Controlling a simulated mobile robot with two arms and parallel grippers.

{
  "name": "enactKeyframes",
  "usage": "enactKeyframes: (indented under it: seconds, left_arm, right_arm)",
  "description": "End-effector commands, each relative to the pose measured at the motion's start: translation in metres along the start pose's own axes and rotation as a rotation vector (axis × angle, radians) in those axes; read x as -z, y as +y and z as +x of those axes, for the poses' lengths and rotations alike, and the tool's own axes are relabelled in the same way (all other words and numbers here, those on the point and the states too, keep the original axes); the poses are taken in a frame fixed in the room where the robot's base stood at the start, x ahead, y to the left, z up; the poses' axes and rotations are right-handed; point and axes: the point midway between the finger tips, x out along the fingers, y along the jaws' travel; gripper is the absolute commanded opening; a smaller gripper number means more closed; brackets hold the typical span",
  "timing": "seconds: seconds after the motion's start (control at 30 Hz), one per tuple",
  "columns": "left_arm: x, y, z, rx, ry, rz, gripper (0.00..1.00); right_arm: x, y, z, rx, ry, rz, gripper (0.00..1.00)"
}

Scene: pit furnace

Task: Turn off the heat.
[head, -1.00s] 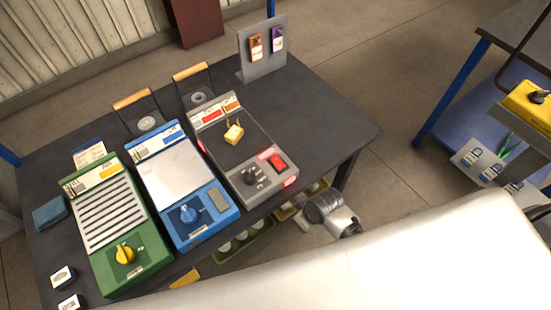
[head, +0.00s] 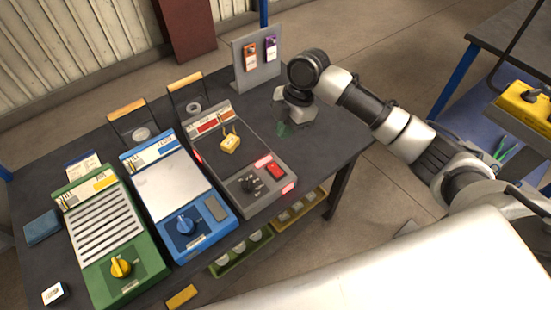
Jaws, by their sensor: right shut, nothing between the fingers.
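A dark grey unit (head: 257,185) with a red-and-white label strip stands on the table, third from the left. It has a black knob (head: 250,184), a red rocker switch (head: 275,171) and glowing red strips near its front right corner. A small yellow piece (head: 230,143) with prongs sits on its dark top plate. My right gripper (head: 283,127) points down over the table, to the right of the grey unit and apart from the switch. It is shut and empty; its fingertips are small and dark here. My left gripper is not in view.
A blue unit (head: 172,190) and a green unit (head: 108,232), each with a knob, stand to the left. An upright panel (head: 256,63) holds orange and purple tags behind. Bins (head: 240,250) sit below the table. A yellow box (head: 525,103) is at far right.

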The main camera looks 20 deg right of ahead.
Motion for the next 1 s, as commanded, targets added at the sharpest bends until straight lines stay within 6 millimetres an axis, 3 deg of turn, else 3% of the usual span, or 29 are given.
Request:
enactKeyframes:
  seconds: [0.17, 0.57, 0.77, 1.0]
  left_arm:
    - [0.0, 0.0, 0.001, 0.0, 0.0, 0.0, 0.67]
    - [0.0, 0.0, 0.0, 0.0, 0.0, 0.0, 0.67]
    - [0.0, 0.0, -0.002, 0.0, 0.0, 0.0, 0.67]
    - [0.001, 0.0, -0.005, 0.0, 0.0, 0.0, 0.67]
  right_arm:
    - [-0.005, 0.005, -0.016, 0.016, -0.002, -0.048, 0.0]
    - [-0.005, 0.005, -0.014, 0.016, 0.0, -0.05, 0.0]
    - [-0.005, 0.004, 0.011, 0.019, 0.001, -0.047, 0.0]
    - [-0.005, 0.003, 0.063, 0.019, 0.001, -0.047, 0.0]
